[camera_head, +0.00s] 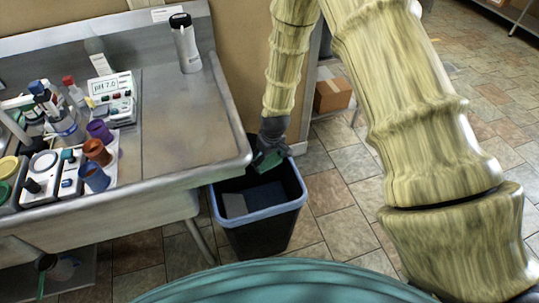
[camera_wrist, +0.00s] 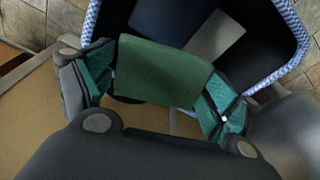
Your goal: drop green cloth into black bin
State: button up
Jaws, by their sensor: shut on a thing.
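A black bin (camera_head: 262,232) with a blue rim stands on the floor to the right of the metal counter. My gripper (camera_head: 268,160) is over the back part of the bin's opening, pointing down. In the wrist view, my gripper (camera_wrist: 160,85) is shut on a green cloth (camera_wrist: 160,70), which spans between the two teal-padded fingers. The cloth is above the bin's opening, and the bin's light blue rim (camera_wrist: 291,22) shows around it. In the head view the cloth (camera_head: 267,161) is small and partly merged with the fingers.
Dark and grey flat pieces (camera_wrist: 216,36) lie inside the bin. The metal counter (camera_head: 190,120) edges close to the bin on the left and carries bottles, cups, a pH meter (camera_head: 112,90) and a tumbler (camera_head: 186,43). A cardboard box (camera_head: 332,94) sits behind on the right. Tiled floor is open around the bin's right side.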

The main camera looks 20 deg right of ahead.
jog(key=shift+s+r+g+h, duration=0.15)
jog(key=shift+s+r+g, duration=0.3)
jog(key=shift+r, duration=0.25)
jog(key=shift+s+r+g+h, duration=0.15)
jog(key=shift+s+r+g, duration=0.25)
jog(key=shift+r, duration=0.25)
jog(key=shift+f+b, duration=1.55)
jog(key=shift+f, duration=0.95)
jog(key=shift+r, duration=0.1)
jog(key=o, duration=0.7)
jog(key=shift+r+p, duration=0.1)
jog(key=shift+p, duration=0.25)
